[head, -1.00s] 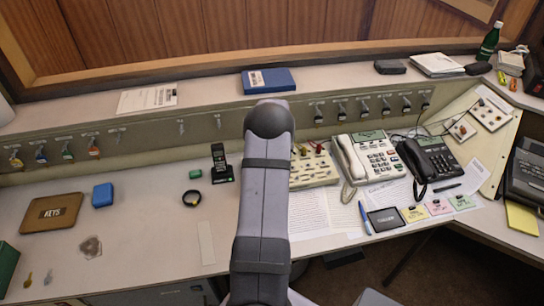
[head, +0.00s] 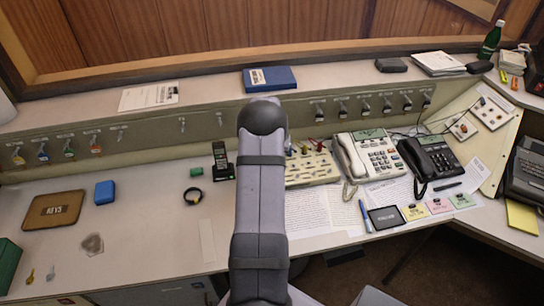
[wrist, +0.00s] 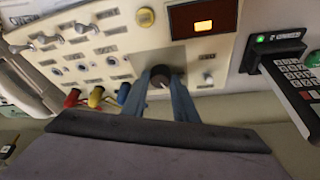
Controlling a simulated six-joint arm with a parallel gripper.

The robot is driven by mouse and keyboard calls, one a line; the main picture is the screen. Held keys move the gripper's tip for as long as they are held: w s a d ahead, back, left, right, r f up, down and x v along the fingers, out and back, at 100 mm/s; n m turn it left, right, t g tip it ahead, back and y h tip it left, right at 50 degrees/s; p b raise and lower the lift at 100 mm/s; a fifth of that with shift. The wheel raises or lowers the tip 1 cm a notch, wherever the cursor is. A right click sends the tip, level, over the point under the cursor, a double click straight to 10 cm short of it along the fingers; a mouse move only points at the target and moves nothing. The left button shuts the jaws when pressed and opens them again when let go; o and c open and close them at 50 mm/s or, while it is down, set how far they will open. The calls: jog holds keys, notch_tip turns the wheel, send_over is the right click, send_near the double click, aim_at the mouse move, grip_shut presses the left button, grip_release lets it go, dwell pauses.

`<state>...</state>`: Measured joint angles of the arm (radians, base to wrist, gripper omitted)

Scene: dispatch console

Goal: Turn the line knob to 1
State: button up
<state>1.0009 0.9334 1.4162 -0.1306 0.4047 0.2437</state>
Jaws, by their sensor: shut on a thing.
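The dark round line knob (wrist: 160,76) sits on the cream switch panel (wrist: 120,22) in the wrist view. My gripper (wrist: 161,82) has its two blue-grey fingers on either side of the knob, shut on it. The number the knob points to cannot be read. In the head view my arm covers the gripper and the knob; part of the switch panel (head: 318,178) shows to the right of the arm.
Near the fingers in the wrist view are a blue plug (wrist: 123,92), a yellow plug (wrist: 95,97) and a red plug (wrist: 72,98). An orange-lit display (wrist: 204,25) is above right. A cordless phone (wrist: 290,75) stands at the right.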

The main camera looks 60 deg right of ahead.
jog(key=o, duration=1)
jog(key=shift+r, duration=0.1)
jog(key=shift+b+v, duration=0.95)
jog(key=shift+v, duration=2.65)
